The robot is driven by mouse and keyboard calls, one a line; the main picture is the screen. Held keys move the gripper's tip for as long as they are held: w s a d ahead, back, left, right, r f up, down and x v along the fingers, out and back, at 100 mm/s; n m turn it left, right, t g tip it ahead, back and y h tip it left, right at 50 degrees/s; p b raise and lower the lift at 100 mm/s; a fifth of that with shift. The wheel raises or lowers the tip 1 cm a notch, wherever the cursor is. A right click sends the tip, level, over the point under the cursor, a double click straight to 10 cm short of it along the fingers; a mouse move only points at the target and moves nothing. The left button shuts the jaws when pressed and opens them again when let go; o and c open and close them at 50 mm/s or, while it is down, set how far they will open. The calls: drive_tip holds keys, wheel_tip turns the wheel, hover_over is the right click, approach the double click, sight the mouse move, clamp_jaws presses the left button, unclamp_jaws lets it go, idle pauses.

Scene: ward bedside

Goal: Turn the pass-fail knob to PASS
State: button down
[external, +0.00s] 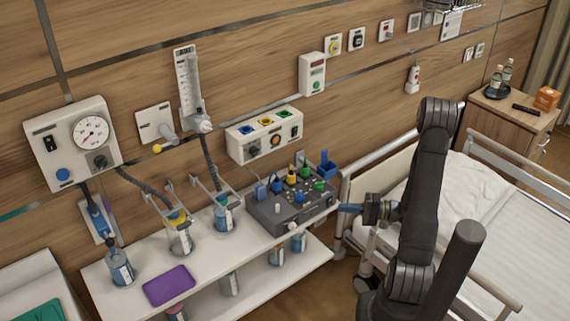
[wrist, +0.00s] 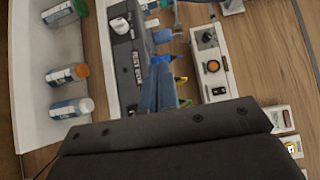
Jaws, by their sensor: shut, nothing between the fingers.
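A dark grey console (external: 262,215) stands at the right end of the white shelf. Its sloping front carries a pale knob (external: 278,208), apparently the white knob (wrist: 119,25) in the wrist view. Labels are too small to read, so I cannot tell which control is the pass-fail knob or where it points. My gripper (external: 345,207) is just right of the console, pointing left towards it. In the wrist view, my blue fingers (wrist: 160,65) are shut together and empty, apart from the pale knob.
Coloured connectors stand on the console top, beside a blue holder (external: 326,168). A wall panel (external: 265,137) with a black knob is above. Bottles (wrist: 68,108) are below the console. The bed (external: 480,205) is to the right; a purple tablet (external: 169,286) lies on the shelf (external: 215,262).

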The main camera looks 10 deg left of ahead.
wheel_tip(320, 180, down, 8)
approach(296, 230)
drive_tip(key=w+a, duration=0.2)
drive_tip(key=w, duration=0.1)
drive_tip(key=w+a, duration=0.1)
drive_tip(key=shift+w+a+f, duration=0.25)
drive_tip(key=shift+a+f, duration=0.1)
drive_tip(key=shift+f, duration=0.05)
drive_tip(key=shift+s+a, duration=1.4)
drive_tip(key=shift+a, duration=0.05)
drive_tip(key=shift+s+a, duration=0.15)
drive_tip(key=shift+s+a+f, duration=0.15)
drive_tip(key=shift+s, duration=0.05)
drive_tip(key=shift+s+a+f, duration=0.25)
drive_tip(key=shift+s+f, duration=0.05)
drive_tip(key=shift+f, duration=0.05)
